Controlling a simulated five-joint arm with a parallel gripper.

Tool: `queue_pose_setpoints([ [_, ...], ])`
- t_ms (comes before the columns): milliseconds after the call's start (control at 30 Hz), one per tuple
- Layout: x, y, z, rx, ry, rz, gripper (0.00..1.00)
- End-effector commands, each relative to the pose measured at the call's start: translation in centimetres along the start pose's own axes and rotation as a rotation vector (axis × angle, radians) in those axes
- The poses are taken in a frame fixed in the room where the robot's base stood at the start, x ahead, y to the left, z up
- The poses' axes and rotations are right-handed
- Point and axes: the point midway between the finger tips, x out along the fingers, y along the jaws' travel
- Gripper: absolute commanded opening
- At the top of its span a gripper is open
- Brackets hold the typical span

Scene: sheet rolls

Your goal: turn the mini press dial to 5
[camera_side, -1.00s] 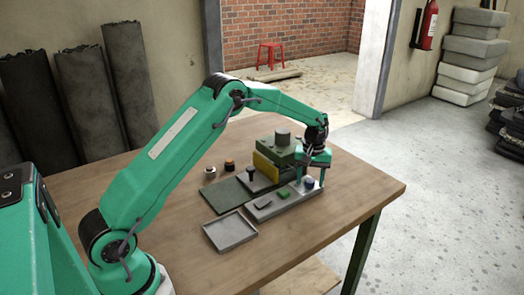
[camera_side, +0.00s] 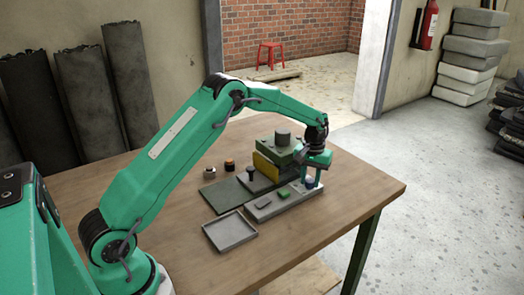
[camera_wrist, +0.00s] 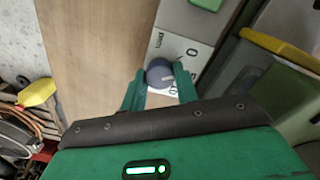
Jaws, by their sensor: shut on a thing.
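The dial (camera_wrist: 158,70) is a round blue-grey knob with a pale pointer line, on the press's light grey control panel (camera_wrist: 177,17). My gripper (camera_wrist: 159,84) is shut on it, one green finger on each side. Printed marks, "mm" and a "0" among them, show around the dial; others are partly hidden by my fingers, so the setting cannot be read. The mini press (camera_side: 283,150) stands behind, green with a yellow plate.
The panel also carries a green button (camera_side: 284,194) and a dark grey part (camera_side: 264,206). A shallow grey tray (camera_side: 230,231) lies in front. Two small round pieces (camera_side: 219,168) stand left of the press. The wooden table (camera_side: 330,225) is clear at the front right.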

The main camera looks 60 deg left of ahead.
Motion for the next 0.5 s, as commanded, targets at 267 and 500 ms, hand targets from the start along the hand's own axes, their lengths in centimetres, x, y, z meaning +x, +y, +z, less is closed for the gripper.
queue_pose_setpoints([
  [267,-0.11,0.00,-0.01,0.237,0.000,0.000,0.08],
  [500,-0.13,0.00,-0.01,0.411,0.000,0.000,0.08],
])
